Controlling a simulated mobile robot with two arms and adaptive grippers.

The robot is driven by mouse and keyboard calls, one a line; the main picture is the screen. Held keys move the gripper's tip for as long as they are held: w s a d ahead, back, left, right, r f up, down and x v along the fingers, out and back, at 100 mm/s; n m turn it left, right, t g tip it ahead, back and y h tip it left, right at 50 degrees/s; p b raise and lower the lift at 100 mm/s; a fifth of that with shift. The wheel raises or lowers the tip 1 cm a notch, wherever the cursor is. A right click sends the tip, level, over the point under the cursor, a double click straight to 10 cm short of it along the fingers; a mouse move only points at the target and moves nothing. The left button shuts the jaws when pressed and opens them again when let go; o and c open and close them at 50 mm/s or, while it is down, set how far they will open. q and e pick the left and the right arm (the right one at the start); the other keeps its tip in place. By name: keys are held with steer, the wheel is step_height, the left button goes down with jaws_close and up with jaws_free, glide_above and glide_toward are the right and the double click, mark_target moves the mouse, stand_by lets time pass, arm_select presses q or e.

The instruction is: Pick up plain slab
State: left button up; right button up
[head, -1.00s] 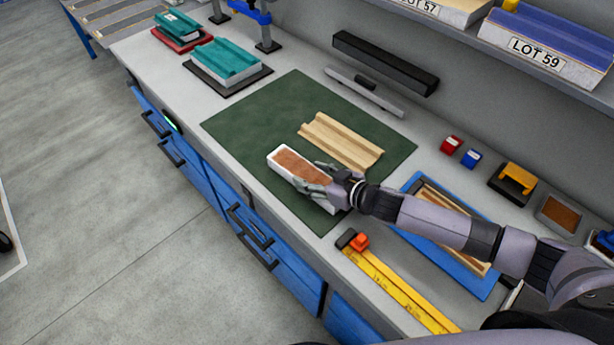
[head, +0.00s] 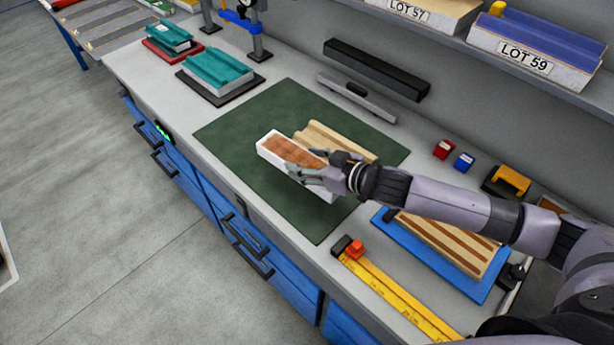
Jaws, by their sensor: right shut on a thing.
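A white-sided slab with a plain brown top (head: 292,153) is in the grasp of my right gripper (head: 318,172) over the green mat (head: 240,130). The fingers are closed around its right end, which they partly hide. The slab appears raised a little off the mat and overlaps a ridged pale wood piece (head: 340,138) behind it. My left gripper is not in view.
A blue tray (head: 480,292) with striped wood lies right, partly under my arm. A yellow ruler (head: 390,290) lies at the front. Teal blocks (head: 220,68) stand at left. A shelf with LOT 59 (head: 525,62) overhangs the back right.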

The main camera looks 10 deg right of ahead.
step_height(320, 180, up, 11)
step_height(320, 180, up, 6)
steer(key=m+t+h+b, duration=0.2)
steer(key=m+h, duration=0.1)
glide_above(307, 163)
steer(key=s, duration=0.1)
steer(key=s+d+r+m+h, duration=0.3)
steer(key=d+m+h, duration=0.1)
steer(key=d, duration=0.3)
steer(key=shift+d+r+m+t+h+b, duration=0.2)
steer(key=shift+d+m+t+h+b, duration=0.15)
steer(key=shift+h, duration=0.25)
